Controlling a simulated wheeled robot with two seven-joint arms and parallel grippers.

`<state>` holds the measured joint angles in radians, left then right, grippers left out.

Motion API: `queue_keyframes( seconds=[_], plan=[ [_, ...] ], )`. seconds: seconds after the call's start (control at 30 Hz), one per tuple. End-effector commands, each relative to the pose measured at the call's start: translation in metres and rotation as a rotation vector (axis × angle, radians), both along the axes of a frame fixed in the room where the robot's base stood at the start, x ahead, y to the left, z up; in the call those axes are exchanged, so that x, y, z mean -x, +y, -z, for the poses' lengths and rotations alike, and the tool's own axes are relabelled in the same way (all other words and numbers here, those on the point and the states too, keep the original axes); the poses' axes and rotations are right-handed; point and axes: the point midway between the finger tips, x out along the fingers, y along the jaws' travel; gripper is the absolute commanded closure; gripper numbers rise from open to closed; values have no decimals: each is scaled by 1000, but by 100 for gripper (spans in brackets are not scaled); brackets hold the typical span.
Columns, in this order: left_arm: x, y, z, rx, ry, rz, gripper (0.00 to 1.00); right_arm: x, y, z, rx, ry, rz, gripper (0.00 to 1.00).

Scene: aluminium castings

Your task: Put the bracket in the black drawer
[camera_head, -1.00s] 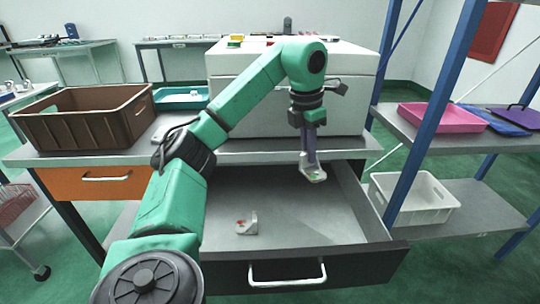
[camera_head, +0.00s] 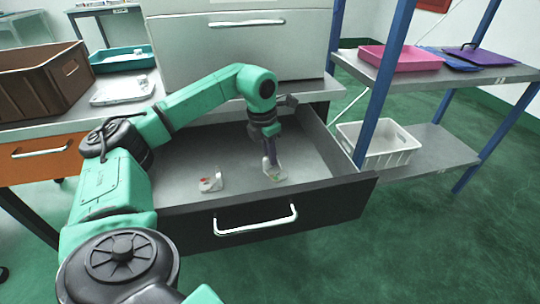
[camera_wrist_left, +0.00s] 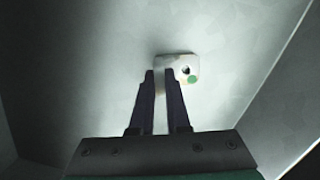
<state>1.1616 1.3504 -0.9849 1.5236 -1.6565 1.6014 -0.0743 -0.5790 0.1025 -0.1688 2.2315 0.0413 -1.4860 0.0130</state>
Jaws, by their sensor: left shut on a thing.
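The black drawer (camera_head: 335,206) is pulled open, with its white handle at the front. My left gripper (camera_head: 270,166) reaches down into it and is shut on a small pale bracket (camera_head: 276,175) with a green mark. In the left wrist view the bracket (camera_wrist_left: 185,69) shows a dark hole and a green dot at the fingertips (camera_wrist_left: 161,72). It is low over the drawer floor; I cannot tell whether it touches. A second pale bracket (camera_head: 210,182) with a red mark lies on the drawer floor to the left. My right gripper is not in view.
A closed orange drawer (camera_head: 30,155) is at the left. A brown crate (camera_head: 45,80), a teal tray (camera_head: 122,60) and a light flat tray (camera_head: 122,92) stand on the bench. A blue-posted shelf with a white basket (camera_head: 385,142) is at the right.

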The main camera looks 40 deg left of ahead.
Motion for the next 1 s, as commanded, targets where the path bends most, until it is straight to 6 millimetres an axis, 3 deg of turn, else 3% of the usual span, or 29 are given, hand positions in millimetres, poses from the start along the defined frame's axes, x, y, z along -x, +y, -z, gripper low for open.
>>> queue_keyframes(
  seconds=[0.1, 0.13, 0.2, 0.57, 0.67, 1.0],
  plan=[
    [0, 0, 3, 0, 0, 0, 100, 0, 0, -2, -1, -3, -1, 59],
    [0, 0, 2, 0, 0, 0, 74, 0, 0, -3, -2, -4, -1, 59],
    [0, 0, 2, 0, 0, 0, 56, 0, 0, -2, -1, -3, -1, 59],
    [0, 0, -3, 0, -1, 0, 56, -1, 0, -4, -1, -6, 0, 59],
    [1, 0, -18, 1, -3, 0, 56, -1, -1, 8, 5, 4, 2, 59],
    [13, 3, -104, 1, -3, 0, 56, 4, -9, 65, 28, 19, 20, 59]
  ],
)
